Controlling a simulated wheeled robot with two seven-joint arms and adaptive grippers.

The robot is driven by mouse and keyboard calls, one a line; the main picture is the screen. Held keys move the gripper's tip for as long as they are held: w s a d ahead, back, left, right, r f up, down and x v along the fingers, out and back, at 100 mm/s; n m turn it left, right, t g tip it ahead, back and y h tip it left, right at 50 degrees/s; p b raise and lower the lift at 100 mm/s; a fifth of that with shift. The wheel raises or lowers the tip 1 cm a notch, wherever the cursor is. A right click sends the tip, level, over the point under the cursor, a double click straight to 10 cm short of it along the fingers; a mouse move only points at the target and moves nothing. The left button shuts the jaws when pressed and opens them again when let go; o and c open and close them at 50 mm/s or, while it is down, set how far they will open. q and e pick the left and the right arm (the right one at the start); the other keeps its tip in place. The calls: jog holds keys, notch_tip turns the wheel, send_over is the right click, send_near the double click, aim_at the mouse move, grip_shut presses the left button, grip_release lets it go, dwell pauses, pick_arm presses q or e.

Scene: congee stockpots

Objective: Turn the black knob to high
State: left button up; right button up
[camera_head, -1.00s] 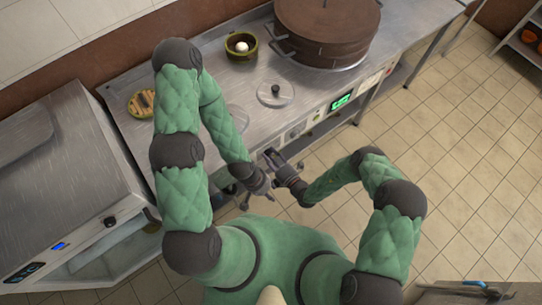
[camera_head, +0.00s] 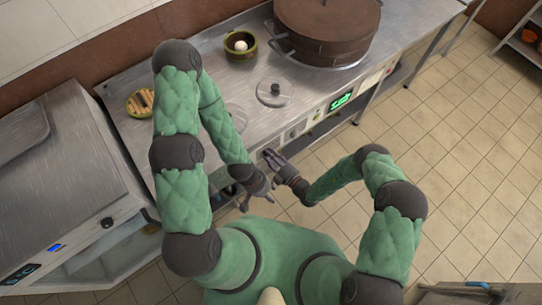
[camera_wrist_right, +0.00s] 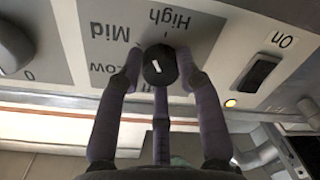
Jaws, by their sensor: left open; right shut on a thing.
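The black knob (camera_wrist_right: 160,62) with a short white mark sits on the stove's front panel in the right wrist view. Upside-down labels surround it: High (camera_wrist_right: 170,18), Mid (camera_wrist_right: 110,32) and Low, with another label partly hidden by a finger. I cannot tell which label the mark points at. My right gripper (camera_wrist_right: 160,70) is shut on the knob, one finger on each side. In the head view my right gripper (camera_head: 269,155) is at the counter's front edge, and the knob is hidden there. My left gripper (camera_head: 266,190) is open and empty just below it.
On the steel counter (camera_head: 200,72) stand a large brown pot (camera_head: 325,30), a bowl (camera_head: 240,54) holding a white egg-like thing, and a lid (camera_head: 275,93). Tiled floor is open at right.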

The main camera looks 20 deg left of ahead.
jog(key=m+b, duration=0.1)
jog(key=m, duration=0.5)
jog(key=shift+f, duration=0.15)
jog(key=shift+m, duration=0.4)
jog(key=o, duration=1.2)
jog(key=shift+c, duration=0.2)
jog(key=v, duration=1.2)
jog(key=shift+f, duration=0.25)
